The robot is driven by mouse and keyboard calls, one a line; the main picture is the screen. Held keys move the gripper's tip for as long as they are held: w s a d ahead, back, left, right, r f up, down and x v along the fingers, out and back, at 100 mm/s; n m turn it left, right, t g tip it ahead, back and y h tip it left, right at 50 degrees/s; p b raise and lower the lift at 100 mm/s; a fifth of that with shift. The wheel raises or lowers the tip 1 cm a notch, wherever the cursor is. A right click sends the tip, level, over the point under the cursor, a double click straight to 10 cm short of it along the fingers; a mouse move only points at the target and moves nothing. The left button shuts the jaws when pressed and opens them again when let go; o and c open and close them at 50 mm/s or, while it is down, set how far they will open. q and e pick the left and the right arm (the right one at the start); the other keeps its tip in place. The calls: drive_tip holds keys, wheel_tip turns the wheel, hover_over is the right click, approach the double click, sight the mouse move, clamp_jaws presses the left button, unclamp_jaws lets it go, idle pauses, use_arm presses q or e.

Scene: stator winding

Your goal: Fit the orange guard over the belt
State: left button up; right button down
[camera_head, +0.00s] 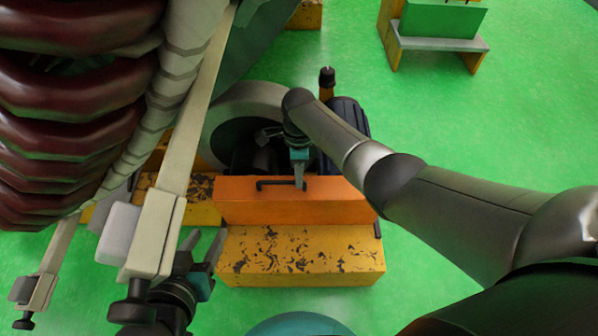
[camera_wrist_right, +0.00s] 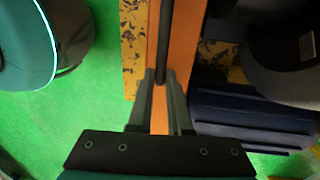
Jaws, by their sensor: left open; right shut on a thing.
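The orange guard (camera_head: 300,206) stands on or just above the worn yellow base (camera_head: 300,258) in the head view; its contact there cannot be told. A black handle (camera_head: 262,185) is on the guard's upper side. My right gripper (camera_head: 299,183) is shut on this handle, which also shows between the fingers in the right wrist view (camera_wrist_right: 164,45). The orange guard runs beneath the fingers there (camera_wrist_right: 182,50). My left gripper (camera_head: 203,248) is open and empty, left of the guard and lower in the picture. The belt is not discernible, hidden behind the guard or arm.
A large grey wheel (camera_head: 228,112) and a dark finned motor (camera_head: 348,122) stand behind the guard. A large stator with dark red coils (camera_head: 75,75) fills the left side. A green and grey bench (camera_head: 440,25) is at the back right. Green floor is clear to the right.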

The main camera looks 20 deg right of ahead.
sight(301, 199)
use_arm(q)
drive_tip(key=shift+r+p, duration=1)
drive_tip(key=shift+r, duration=0.05)
use_arm(e)
drive_tip(key=shift+s+a+r, duration=0.1)
drive_tip(key=shift+s+a, duration=0.15)
drive_tip(key=shift+s, duration=0.4)
use_arm(q)
drive_tip(key=shift+f+b, duration=0.8)
drive_tip(key=shift+b, duration=0.05)
use_arm(e)
drive_tip(key=shift+f, duration=1.2)
drive_tip(key=c, duration=0.8)
unclamp_jaws()
drive_tip(key=shift+f, duration=0.1)
drive_tip(key=shift+o, duration=0.2)
drive_tip(key=shift+s, duration=0.1)
